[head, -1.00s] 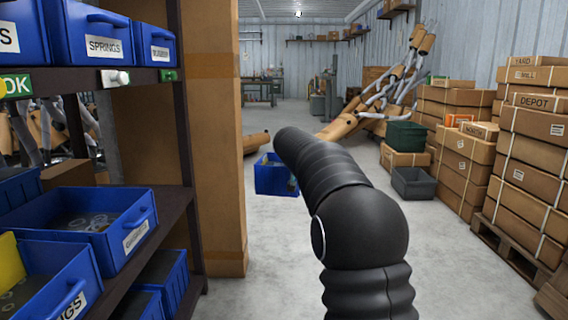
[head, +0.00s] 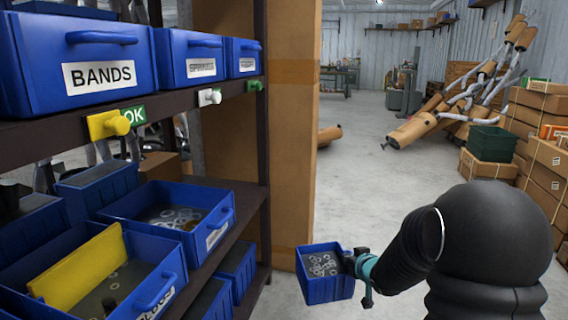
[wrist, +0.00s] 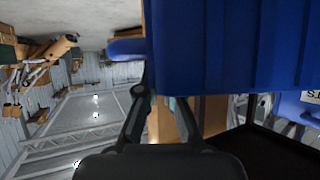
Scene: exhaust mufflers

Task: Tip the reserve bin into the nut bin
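My gripper (head: 356,266) is shut on the side of a small blue bin (head: 328,290), which I take as the reserve bin, and holds it in the air right of the shelf. The bin is about upright, with several metal rings or nuts inside. In the wrist view its blue wall (wrist: 235,45) fills the upper right, and the fingers (wrist: 150,95) reach up to it; their tips are partly hidden. Open blue bins stand on the lower shelf: one with rings (head: 165,194), one nearer with a yellow divider (head: 172,268). I cannot tell which is the nut bin.
The dark shelf rack (head: 225,205) holds blue bins above, one labelled BANDS (head: 85,45), with yellow, white and green knobs on the shelf edge. A cardboard column (head: 300,130) stands behind the held bin. Stacked boxes (head: 540,140) are at right. The middle floor is clear.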

